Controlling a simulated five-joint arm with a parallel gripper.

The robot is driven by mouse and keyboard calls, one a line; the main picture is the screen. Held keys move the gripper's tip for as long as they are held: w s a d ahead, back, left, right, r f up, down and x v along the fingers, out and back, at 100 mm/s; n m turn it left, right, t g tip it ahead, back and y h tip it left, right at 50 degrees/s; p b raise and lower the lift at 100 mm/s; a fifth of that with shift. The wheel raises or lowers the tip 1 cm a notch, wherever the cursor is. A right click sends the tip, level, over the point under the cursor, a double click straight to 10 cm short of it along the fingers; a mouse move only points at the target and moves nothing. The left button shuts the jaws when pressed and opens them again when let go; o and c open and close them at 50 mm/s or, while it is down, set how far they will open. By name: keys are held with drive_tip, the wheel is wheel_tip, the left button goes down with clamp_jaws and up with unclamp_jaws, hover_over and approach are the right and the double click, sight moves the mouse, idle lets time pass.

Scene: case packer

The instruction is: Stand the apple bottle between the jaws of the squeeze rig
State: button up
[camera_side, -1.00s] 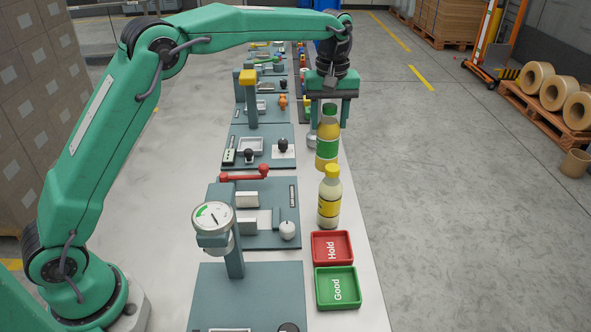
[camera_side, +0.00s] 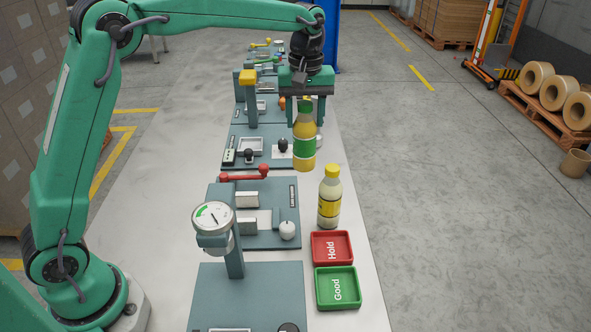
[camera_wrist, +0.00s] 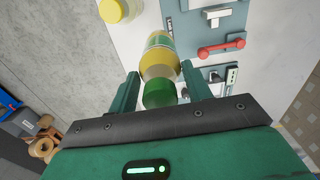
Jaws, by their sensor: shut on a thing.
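My gripper (camera_side: 304,112) is shut on a bottle with a green cap, a green label and amber juice (camera_side: 304,153), which I take as the apple bottle. The bottle hangs nearly upright, right of and behind the squeeze rig. In the wrist view its green cap (camera_wrist: 160,94) lies between my fingers, with the body beyond. The squeeze rig (camera_side: 262,184) has pale jaw blocks (camera_side: 246,199) with a gap between them, a red lever (camera_side: 245,173) and a white knob (camera_side: 287,230). The gauge partly covers the rig's left side.
A yellow-capped bottle (camera_side: 329,197) stands right of the rig. A red Hold tray (camera_side: 347,233) and a green Good tray (camera_side: 353,276) lie in front of it. A gauge on a post (camera_side: 213,217) rises at the near left. Other stations (camera_side: 258,147) stand behind.

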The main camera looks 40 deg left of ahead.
drive_tip(key=s+a, duration=0.3)
drive_tip(key=s, duration=0.5)
drive_tip(key=s+a, duration=0.2)
drive_tip(key=s, duration=0.5)
wheel_tip(320, 180, down, 7)
drive_tip(key=shift+r, duration=0.2)
drive_tip(key=shift+f, duration=2)
drive_tip(key=o, duration=1.5)
